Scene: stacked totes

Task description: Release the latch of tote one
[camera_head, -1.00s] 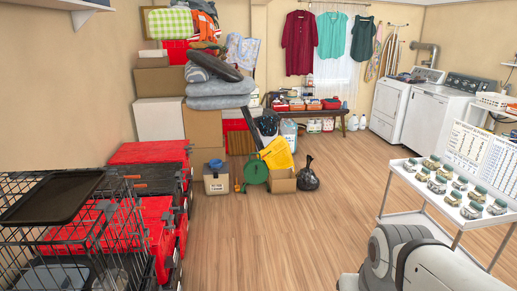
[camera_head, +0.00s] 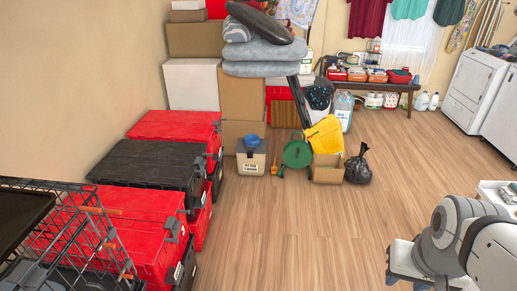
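Stacked totes stand along the left wall. A far tote with a red lid (camera_head: 178,125), a tote with a black lid (camera_head: 150,160) and a near red tote (camera_head: 135,232) show on top. A grey latch (camera_head: 173,229) is on the near red tote's right side. Another dark latch (camera_head: 198,166) shows at the black-lidded tote's right end. I cannot read which one is tote one, nor tell whether the latches are fastened. My gripper is not in view; only grey and white parts of my arm show at the lower right.
A wire cage (camera_head: 75,225) covers part of the near totes. A bin with a blue lid (camera_head: 251,155), a green round item (camera_head: 297,152), a cardboard box (camera_head: 327,168) and a black bag (camera_head: 358,167) stand at the back. The wooden floor right of the totes is clear.

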